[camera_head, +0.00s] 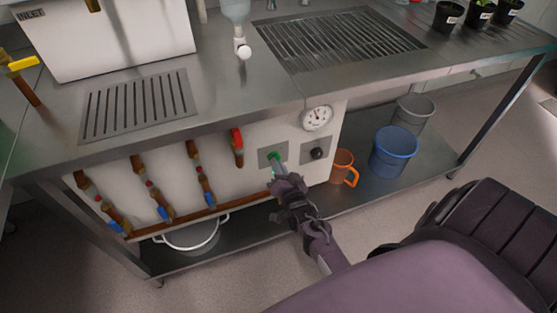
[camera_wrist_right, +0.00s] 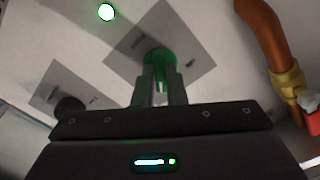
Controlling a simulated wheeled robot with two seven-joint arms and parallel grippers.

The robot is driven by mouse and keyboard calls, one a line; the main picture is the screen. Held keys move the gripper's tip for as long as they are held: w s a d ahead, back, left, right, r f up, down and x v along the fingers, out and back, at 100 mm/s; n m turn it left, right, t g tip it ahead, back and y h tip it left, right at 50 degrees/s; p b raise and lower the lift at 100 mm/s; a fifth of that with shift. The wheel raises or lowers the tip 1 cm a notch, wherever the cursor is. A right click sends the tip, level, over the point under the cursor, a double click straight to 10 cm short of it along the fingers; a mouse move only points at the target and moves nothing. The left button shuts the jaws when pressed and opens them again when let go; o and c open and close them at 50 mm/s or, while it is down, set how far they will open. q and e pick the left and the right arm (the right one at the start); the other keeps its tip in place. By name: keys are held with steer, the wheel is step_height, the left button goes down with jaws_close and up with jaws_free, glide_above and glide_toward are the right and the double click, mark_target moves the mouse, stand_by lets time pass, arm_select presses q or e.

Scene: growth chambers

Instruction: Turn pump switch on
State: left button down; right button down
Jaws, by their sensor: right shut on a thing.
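The pump switch is a green knob (camera_head: 273,156) on a grey square plate (camera_head: 264,153) on the white panel under the bench. My right gripper (camera_head: 279,170) reaches up to it from the front. In the right wrist view the fingers (camera_wrist_right: 159,82) are closed around the green knob (camera_wrist_right: 157,57), hiding part of it. A round green lamp (camera_wrist_right: 106,12) on the panel beside the plate is lit. My left gripper is not in view.
A second plate with a black knob (camera_head: 317,153) is right of the switch, with a round gauge (camera_head: 317,118) above. Pipes with a red-handled valve (camera_head: 237,141) are to the left. An orange jug (camera_head: 342,168) and a blue bucket (camera_head: 393,153) stand on the lower shelf.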

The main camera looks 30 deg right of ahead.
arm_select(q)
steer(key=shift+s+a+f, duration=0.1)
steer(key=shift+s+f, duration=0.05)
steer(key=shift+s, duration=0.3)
arm_select(e)
steer(key=shift+m, duration=0.8)
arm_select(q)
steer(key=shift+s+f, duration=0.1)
arm_select(e)
steer(key=c, duration=1.5)
jaws_free()
steer(key=shift+s, duration=0.15)
